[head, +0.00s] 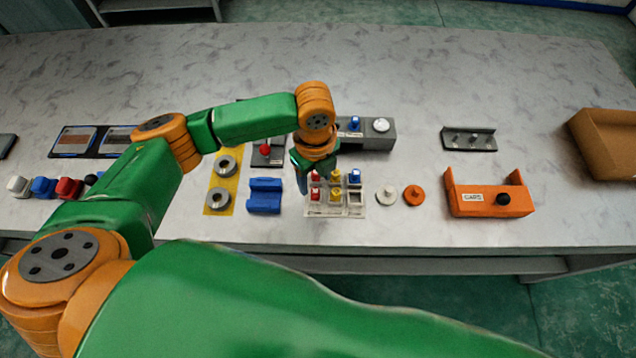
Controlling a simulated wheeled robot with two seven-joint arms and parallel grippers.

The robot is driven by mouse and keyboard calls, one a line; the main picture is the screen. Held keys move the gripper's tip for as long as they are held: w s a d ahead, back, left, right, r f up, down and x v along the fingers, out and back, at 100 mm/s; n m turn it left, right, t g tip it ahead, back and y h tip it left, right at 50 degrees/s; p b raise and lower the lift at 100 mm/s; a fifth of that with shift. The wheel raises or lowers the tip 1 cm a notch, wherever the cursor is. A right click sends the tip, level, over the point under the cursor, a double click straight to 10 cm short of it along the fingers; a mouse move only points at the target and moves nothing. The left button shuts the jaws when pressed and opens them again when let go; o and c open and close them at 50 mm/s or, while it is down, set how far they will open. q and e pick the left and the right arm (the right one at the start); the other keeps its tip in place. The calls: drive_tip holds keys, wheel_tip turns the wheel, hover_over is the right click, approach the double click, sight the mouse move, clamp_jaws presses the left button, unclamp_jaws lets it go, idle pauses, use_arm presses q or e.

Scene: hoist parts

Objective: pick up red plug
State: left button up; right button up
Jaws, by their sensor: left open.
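Two red plugs stand in the left column of a clear rack; the front red plug (315,195) shows fully, and the rear red plug (315,176) is close beside my gripper. The rack (338,212) also holds yellow plugs (335,186) in the middle column and a blue plug (354,177) at the rear right. My left gripper (304,186) points down at the rack's rear left corner, open, with nothing seen between its fingers. Its wrist hides part of what lies behind. I cannot tell whether it touches a plug. My right gripper is out of view.
A blue cradle (265,195) and a yellow strip (222,184) with metal rings lie left of the rack. White (386,195) and orange (414,196) discs and an orange holder (490,200) lie right. A grey box (378,139) stands behind. The table's far side is clear.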

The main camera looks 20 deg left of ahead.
sight(315, 190)
use_arm(q)
drive_tip(key=shift+s+a+f, duration=0.1)
drive_tip(key=shift+s+f, duration=0.45)
drive_tip(key=shift+f, duration=0.15)
wheel_tip(315, 190, down, 2)
drive_tip(key=shift+w+f, duration=0.1)
drive_tip(key=shift+f, duration=0.05)
drive_tip(key=shift+w+f, duration=0.25)
drive_tip(key=shift+w, duration=0.25)
drive_tip(key=shift+s+r, duration=0.15)
drive_tip(key=shift+s, duration=0.1)
clamp_jaws()
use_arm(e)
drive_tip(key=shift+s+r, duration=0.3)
use_arm(q)
drive_tip(key=shift+w, duration=0.1)
